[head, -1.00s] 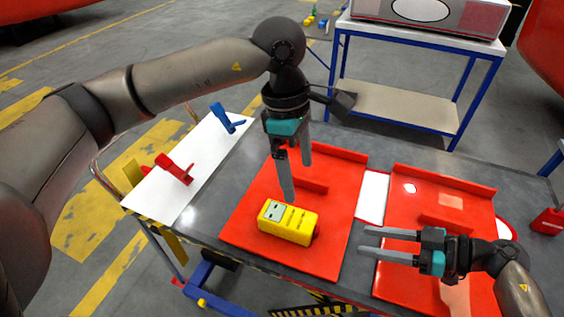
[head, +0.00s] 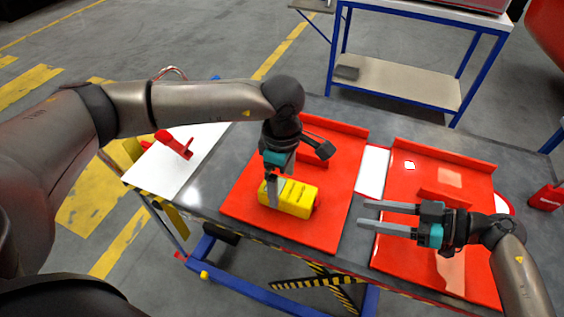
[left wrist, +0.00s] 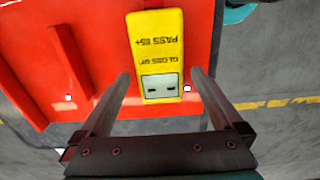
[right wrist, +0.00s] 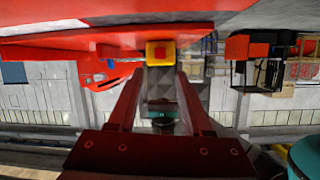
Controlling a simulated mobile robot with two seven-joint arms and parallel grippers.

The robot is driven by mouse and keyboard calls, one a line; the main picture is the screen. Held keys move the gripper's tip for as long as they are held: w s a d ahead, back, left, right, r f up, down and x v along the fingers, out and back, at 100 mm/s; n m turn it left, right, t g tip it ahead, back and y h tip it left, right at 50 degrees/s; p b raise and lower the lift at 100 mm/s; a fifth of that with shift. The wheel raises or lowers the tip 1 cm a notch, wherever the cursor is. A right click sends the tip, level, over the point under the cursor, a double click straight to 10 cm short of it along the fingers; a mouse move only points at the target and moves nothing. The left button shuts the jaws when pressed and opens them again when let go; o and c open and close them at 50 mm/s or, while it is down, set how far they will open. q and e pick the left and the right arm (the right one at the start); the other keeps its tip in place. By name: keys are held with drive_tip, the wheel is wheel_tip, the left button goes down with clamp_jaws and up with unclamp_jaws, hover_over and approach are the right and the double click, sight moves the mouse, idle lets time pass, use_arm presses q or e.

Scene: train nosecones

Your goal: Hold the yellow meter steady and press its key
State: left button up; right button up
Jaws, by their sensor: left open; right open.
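The yellow meter (head: 298,198) lies on the left red panel on the table. In the left wrist view the meter (left wrist: 159,48) shows printed text and a grey display end. My left gripper (head: 272,200) is open, its fingers down around the meter's display end; the left wrist view shows one finger on each side with gaps. My right gripper (head: 362,214) is open and empty, to the right of the meter, fingers pointing left at it. In the right wrist view the meter's end (right wrist: 160,53) faces me with a red square key (right wrist: 160,52).
The left red panel (head: 330,235) has a raised rim at the back. A second red panel (head: 405,190) lies under my right gripper. A red clamp (head: 174,145) rests on a white sheet (head: 160,172) at left. A blue-framed trolley (head: 400,88) stands behind.

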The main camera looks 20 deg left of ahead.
use_arm(q)
drive_tip(key=shift+f, duration=1.3)
drive_tip(key=shift+c, duration=0.2)
clamp_jaws()
use_arm(e)
clamp_jaws()
idle(0.4)
use_arm(q)
drive_tip(key=shift+s+f, duration=0.1)
idle(1.2)
use_arm(e)
drive_tip(key=shift+f, duration=0.1)
